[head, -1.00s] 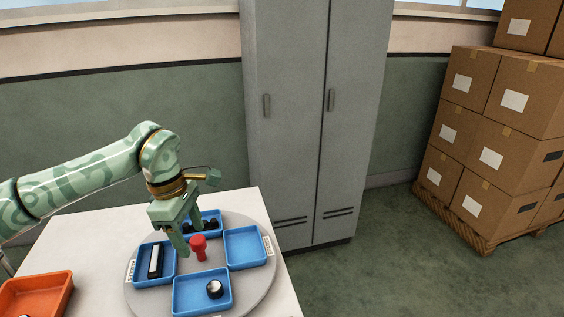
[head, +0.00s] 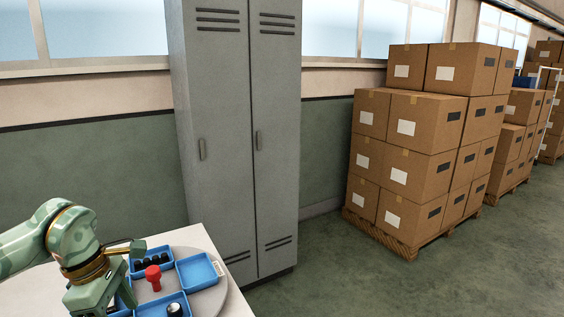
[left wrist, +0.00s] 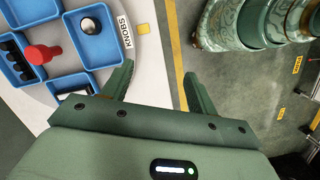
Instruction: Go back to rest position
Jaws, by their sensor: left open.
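My left gripper is open and empty in the left wrist view (left wrist: 158,76). Its fingers point past the edge of the white table (left wrist: 165,25), beside the turntable. The right blue tray (head: 200,270) is empty, the back one (head: 153,262) holds several black pieces, and the front one holds a black-and-silver knob (head: 175,310). My right gripper is not in view.
A grey locker (head: 240,140) stands behind the table. Stacked cardboard boxes (head: 410,150) sit on a pallet (head: 385,236) to the right. The green floor between the table and the pallet is clear.

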